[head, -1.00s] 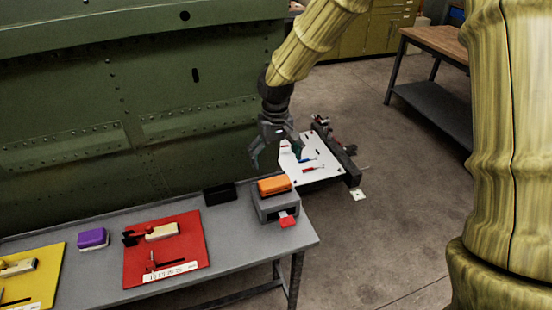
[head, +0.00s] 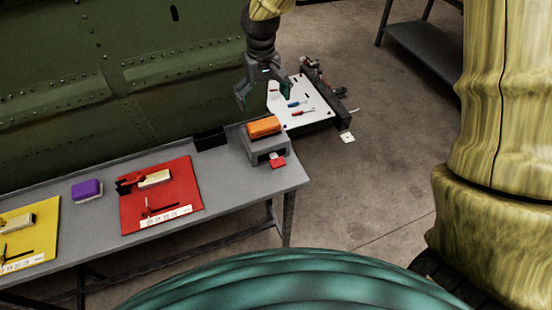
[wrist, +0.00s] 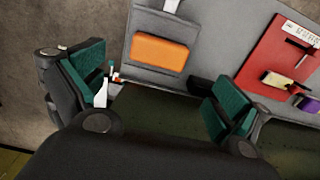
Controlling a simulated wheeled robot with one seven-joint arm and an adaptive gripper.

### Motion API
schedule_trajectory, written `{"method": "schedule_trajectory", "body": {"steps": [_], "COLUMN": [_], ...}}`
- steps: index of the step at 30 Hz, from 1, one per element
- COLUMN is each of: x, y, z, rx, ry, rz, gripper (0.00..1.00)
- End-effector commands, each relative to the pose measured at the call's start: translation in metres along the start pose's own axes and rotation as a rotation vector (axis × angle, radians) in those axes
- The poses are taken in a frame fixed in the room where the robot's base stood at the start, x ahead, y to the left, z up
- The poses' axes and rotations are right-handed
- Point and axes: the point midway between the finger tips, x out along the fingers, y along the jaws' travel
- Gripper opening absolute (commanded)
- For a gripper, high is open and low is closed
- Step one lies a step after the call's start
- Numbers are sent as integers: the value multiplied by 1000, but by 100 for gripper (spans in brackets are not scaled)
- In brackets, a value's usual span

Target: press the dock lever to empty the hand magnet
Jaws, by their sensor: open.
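The grey dock (head: 262,146) stands at the right end of the bench, with an orange block (head: 264,126), likely the hand magnet, seated on its top. A red lever (head: 278,163) sticks out low at its front. My gripper (head: 263,97) is open and empty, behind and above the dock in the head view. In the wrist view the two teal-padded fingers of my gripper (wrist: 155,85) are wide apart, with the orange block (wrist: 160,53) ahead between them, not touched. I cannot make out the red lever in the wrist view.
A white tray (head: 300,120) with small tools stands beyond the dock. A black bin (head: 210,139), a red mat (head: 185,210), a purple block (head: 87,190) and a yellow mat (head: 45,255) are on the bench (head: 235,190). The green fuselage panel (head: 90,80) rises behind.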

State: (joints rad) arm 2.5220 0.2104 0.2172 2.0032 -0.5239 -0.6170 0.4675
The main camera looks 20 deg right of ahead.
Motion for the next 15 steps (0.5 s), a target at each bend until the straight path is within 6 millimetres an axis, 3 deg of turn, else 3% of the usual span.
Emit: {"method": "schedule_trajectory", "body": {"steps": [2,15], "x": [0,0], "y": [0,0], "z": [0,0], "rx": [0,0], "ry": [0,0], "rz": [0,0], "gripper": [87,7]}}
